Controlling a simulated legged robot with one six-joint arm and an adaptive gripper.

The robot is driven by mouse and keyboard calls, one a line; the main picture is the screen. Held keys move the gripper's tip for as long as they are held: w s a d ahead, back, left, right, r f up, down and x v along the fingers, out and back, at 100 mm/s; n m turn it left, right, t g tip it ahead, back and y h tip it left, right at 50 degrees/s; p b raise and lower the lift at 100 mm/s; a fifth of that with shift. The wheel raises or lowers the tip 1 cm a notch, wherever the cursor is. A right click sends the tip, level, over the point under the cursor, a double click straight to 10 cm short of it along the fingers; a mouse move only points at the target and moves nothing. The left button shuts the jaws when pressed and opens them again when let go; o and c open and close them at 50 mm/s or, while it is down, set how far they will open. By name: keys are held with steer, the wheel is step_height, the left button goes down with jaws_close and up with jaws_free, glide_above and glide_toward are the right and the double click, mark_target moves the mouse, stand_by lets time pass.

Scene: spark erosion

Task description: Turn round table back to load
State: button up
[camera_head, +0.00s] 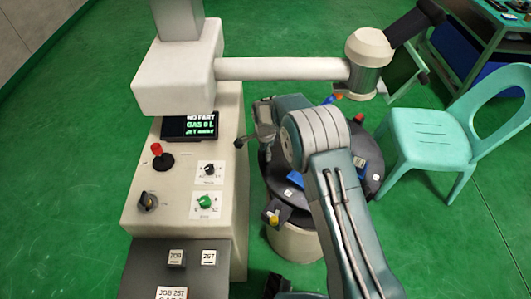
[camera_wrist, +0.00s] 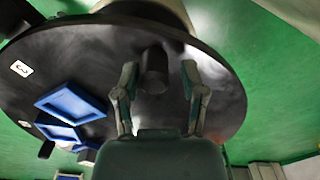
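The round table (camera_wrist: 225,75) is a dark disc that fills much of the wrist view. In the head view it (camera_head: 374,178) sits on a cream pedestal (camera_head: 295,243), largely hidden behind my arm. A dark, upright-looking peg (camera_wrist: 155,68) stands near its edge in the wrist view. My gripper (camera_wrist: 158,80) is open, with one finger on each side of the peg. A gap shows on both sides, and I see no clear contact. Blue frames (camera_wrist: 72,103) and a white marked card (camera_wrist: 20,68) lie on the disc.
A cream machine console (camera_head: 185,190) with screen, red-topped lever (camera_head: 157,150) and knobs stands left of the table. A cream overhead arm (camera_head: 285,69) crosses above. A turquoise chair (camera_head: 425,135) stands close at right. Green floor is open at far left.

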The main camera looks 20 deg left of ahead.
steer(key=shift+a, duration=0.15)
steer(key=shift+r, duration=0.15)
step_height(320, 180, up, 12)
steer(key=shift+f, duration=0.25)
stand_by(0.6)
